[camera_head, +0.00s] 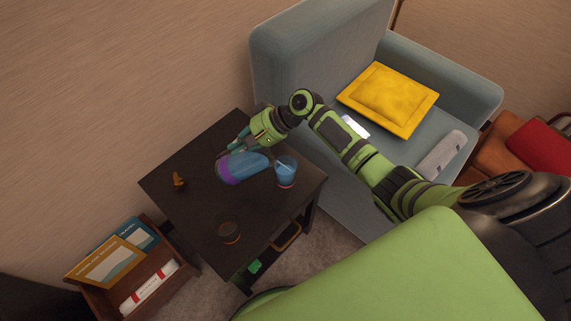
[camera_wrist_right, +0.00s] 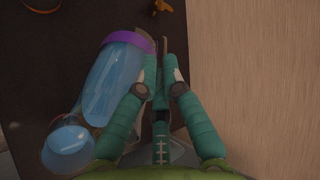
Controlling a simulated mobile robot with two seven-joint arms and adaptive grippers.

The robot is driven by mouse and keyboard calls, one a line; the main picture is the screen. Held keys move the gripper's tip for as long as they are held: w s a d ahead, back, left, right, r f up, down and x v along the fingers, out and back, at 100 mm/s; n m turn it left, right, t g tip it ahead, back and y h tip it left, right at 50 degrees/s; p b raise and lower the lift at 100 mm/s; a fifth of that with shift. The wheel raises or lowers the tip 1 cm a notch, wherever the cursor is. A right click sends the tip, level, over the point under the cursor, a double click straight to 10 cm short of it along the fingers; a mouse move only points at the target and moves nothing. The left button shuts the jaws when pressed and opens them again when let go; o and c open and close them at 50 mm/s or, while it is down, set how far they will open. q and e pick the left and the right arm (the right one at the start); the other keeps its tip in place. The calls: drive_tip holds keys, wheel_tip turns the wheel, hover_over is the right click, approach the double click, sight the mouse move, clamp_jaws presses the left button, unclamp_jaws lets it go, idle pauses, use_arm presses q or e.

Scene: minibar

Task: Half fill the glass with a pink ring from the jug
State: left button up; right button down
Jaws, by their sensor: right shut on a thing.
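The jug (camera_head: 240,167) is blue and see-through with a purple band at its left end. It is tipped far over above the table, its other end pointing at the glass with a pink ring (camera_head: 286,172). That glass stands upright near the table's right edge and has blue liquid in it; the pink ring is at its base. My right gripper (camera_head: 228,150) is shut on the jug's handle side. In the right wrist view the jug (camera_wrist_right: 114,80) lies left of my fingers (camera_wrist_right: 162,75), its lower end close to the glass (camera_wrist_right: 68,150). My left gripper is out of view.
Another glass (camera_head: 229,232) stands at the dark table's (camera_head: 195,205) front edge. A small orange-brown object (camera_head: 179,180) sits on its left. A grey armchair (camera_head: 300,60) with a yellow cushion (camera_head: 390,98) adjoins it. A magazine box (camera_head: 160,262) is at lower left.

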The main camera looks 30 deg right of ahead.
sight(220, 163)
drive_tip(key=shift+r, duration=0.2)
idle(0.3)
